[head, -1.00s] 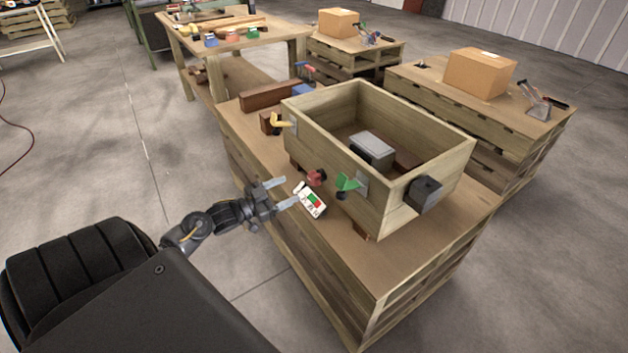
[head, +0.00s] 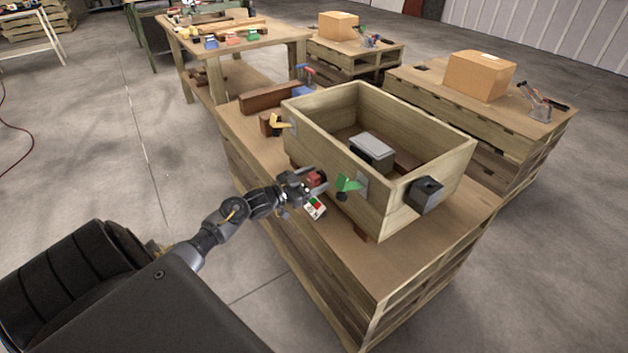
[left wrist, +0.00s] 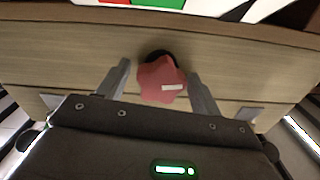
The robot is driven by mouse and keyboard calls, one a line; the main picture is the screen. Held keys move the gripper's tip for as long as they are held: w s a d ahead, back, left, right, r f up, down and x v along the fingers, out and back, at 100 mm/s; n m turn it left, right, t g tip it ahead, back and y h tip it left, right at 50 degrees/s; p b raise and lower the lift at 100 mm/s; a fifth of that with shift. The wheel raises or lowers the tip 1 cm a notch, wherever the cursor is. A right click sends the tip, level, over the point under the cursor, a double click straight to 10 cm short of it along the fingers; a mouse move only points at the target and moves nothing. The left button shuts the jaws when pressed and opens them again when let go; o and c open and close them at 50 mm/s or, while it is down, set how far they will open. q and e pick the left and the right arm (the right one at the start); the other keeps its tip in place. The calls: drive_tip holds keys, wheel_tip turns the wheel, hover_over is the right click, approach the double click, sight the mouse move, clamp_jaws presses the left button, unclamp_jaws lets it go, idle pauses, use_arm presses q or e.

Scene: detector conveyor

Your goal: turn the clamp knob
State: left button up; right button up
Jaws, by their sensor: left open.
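The red clamp knob (left wrist: 158,84) is on the front wall of the wooden box, with a pale mark on its face. In the head view the knob (head: 316,179) shows just past my left gripper (head: 308,184). In the left wrist view my left gripper (left wrist: 160,88) is open, with one finger on each side of the knob. A gap shows between the knob and each finger. The wooden box (head: 410,192) stands on a pallet-like bench. My right gripper is not in view.
A green lever (head: 347,184) is right of the knob, and a yellow lever (head: 280,122) is left of it. A black block (head: 424,194) sits on the box's right side. A white card with coloured patches (head: 315,208) lies below my gripper.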

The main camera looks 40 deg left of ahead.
use_arm(q)
drive_tip(key=shift+c, duration=0.4)
drive_tip(key=c, duration=0.9)
drive_tip(key=shift+m, duration=0.3)
